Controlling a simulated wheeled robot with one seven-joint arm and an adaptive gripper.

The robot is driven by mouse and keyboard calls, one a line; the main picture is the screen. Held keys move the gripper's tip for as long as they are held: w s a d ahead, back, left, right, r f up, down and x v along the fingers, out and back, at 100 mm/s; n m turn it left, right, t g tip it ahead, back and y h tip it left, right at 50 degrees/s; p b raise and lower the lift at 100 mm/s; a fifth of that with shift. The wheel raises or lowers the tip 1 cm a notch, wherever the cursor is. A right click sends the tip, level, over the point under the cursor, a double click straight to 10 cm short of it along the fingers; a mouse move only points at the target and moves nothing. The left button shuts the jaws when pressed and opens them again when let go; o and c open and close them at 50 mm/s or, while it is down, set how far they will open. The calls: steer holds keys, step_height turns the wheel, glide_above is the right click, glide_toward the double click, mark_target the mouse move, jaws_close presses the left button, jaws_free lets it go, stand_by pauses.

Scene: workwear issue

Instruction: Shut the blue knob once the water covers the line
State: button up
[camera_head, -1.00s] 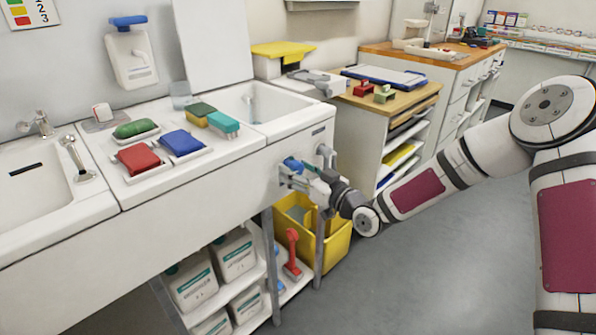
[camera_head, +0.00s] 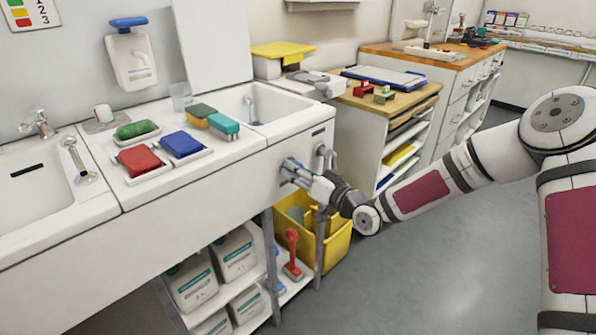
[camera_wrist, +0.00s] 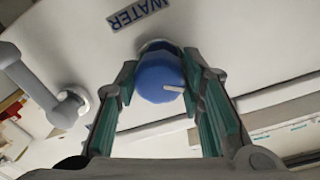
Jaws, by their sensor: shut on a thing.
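The blue knob (camera_wrist: 158,78) is on the white front panel of the sink unit, below a WATER label (camera_wrist: 139,13) in the wrist view. Its white pointer mark points to the right and slightly down in that view. My gripper (camera_wrist: 160,88) is shut on the knob, with a green-padded finger on each side. In the head view my gripper (camera_head: 296,174) is at the panel front and mostly hides the knob. The right basin (camera_head: 289,121) is above it. Its near wall hides the inside, so neither water nor a line can be made out.
A grey bent pipe or handle (camera_wrist: 45,88) stands out of the panel left of the knob in the wrist view. A yellow bin (camera_head: 335,247) and a shelf with white canisters (camera_head: 233,253) are below. Open floor (camera_head: 430,270) lies right.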

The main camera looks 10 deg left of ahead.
steer(key=m, duration=1)
steer(key=shift+m+g, duration=0.3)
stand_by(0.4)
steer(key=o, duration=1.1)
steer(key=shift+o, duration=0.2)
steer(key=shift+d, duration=0.1)
steer(key=v, duration=1.1)
steer(key=shift+s+d, duration=0.25)
steer(key=shift+d, duration=0.1)
